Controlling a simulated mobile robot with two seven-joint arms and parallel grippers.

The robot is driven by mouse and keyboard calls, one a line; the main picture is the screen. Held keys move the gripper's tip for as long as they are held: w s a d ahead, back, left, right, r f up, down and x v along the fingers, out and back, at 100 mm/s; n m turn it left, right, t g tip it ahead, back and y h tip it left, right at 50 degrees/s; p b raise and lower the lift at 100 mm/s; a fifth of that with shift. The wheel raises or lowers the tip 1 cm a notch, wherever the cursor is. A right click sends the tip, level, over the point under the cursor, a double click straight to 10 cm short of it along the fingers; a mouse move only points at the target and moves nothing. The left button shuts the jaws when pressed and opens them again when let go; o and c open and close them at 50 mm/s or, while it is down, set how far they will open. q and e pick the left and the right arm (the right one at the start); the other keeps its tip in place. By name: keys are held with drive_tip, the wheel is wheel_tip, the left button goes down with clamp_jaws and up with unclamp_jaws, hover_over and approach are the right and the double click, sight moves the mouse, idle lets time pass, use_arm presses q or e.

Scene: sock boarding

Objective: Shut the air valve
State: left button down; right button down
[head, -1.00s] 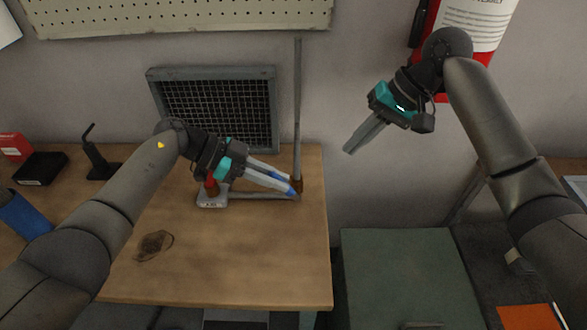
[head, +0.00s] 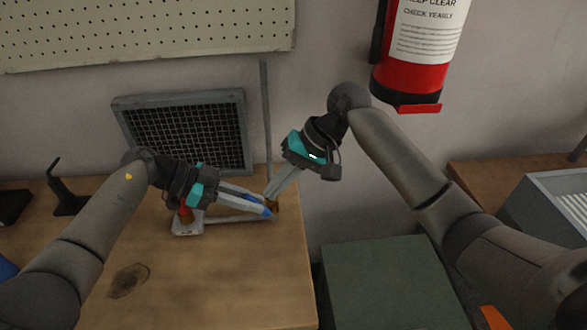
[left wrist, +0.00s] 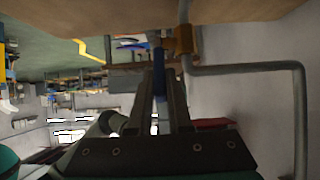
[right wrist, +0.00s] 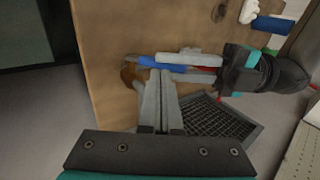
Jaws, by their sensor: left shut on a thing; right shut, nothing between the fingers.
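The air valve is a small brass body (head: 276,204) at the corner of the pipe near the table's right edge, with a blue lever (head: 253,198). My left gripper (head: 262,207) is shut on the blue lever. In the left wrist view the lever (left wrist: 158,62) shows between the fingers, with the brass body (left wrist: 184,40) on the pipe beside it. My right gripper (head: 269,196) is shut and empty, its tips close to the brass body. In the right wrist view its fingers cover part of the pipe; the brass body (right wrist: 130,74) and lever (right wrist: 147,62) show past the tips. I cannot tell whether they touch.
A pipe (head: 266,110) rises up the wall from the valve. A grey unit with a red knob (head: 187,222) stands left of the valve. A grilled panel (head: 188,130) stands behind. A green cabinet (head: 375,280) is at right. The front of the wooden table (head: 210,280) is clear.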

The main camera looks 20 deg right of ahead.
drive_tip(key=shift+w+a+f, duration=0.3)
drive_tip(key=shift+a+f, duration=0.3)
drive_tip(key=shift+a, duration=0.25)
